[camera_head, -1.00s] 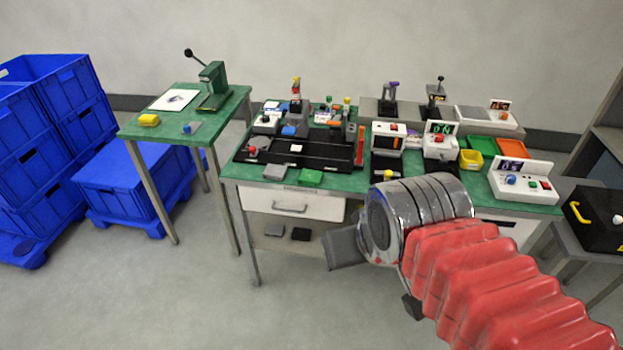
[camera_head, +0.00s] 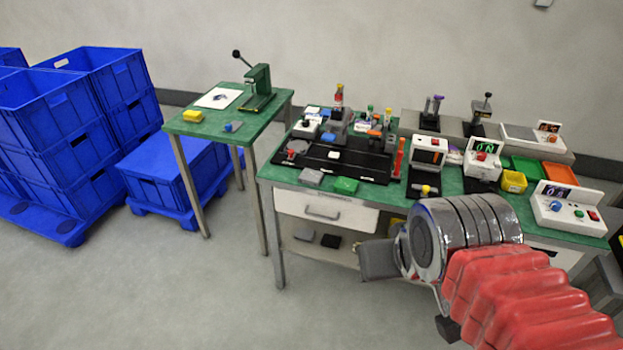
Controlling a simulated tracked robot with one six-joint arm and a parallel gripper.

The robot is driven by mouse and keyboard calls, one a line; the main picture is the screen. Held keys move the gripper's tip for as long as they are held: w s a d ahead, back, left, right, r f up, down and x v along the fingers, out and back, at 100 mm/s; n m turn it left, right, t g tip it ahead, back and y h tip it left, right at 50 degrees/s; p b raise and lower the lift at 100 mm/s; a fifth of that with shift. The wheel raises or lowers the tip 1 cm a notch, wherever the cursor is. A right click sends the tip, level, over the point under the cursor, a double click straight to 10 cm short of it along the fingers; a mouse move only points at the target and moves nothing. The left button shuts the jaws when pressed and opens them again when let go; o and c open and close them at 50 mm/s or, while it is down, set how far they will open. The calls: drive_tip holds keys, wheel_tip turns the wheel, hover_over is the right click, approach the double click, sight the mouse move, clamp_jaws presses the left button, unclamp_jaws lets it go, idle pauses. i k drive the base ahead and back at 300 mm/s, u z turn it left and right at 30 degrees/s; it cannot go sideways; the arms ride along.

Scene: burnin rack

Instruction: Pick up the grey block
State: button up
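A flat grey block (camera_head: 311,176) lies at the front left edge of the green workbench top (camera_head: 272,172), next to a green block (camera_head: 345,185). Another small grey piece (camera_head: 304,234) lies on the shelf below the drawer, beside a black piece (camera_head: 330,241). My gripper (camera_head: 378,260) shows as a grey end in front of the bench, at the end of my red-sleeved arm. It is apart from the grey block, to its lower right in the picture. Its fingers cannot be made out, and I see nothing held.
A smaller green table (camera_head: 190,126) with a lever press (camera_head: 259,82) and a yellow block (camera_head: 193,116) stands left of the bench. Blue crates (camera_head: 60,135) are stacked at the far left. Devices with displays fill the bench's right side. The floor in front is clear.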

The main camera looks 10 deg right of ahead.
sight(313, 178)
drive_tip(key=z, duration=1.6)
drive_tip(key=i, duration=1.55)
drive_tip(key=u, duration=0.5)
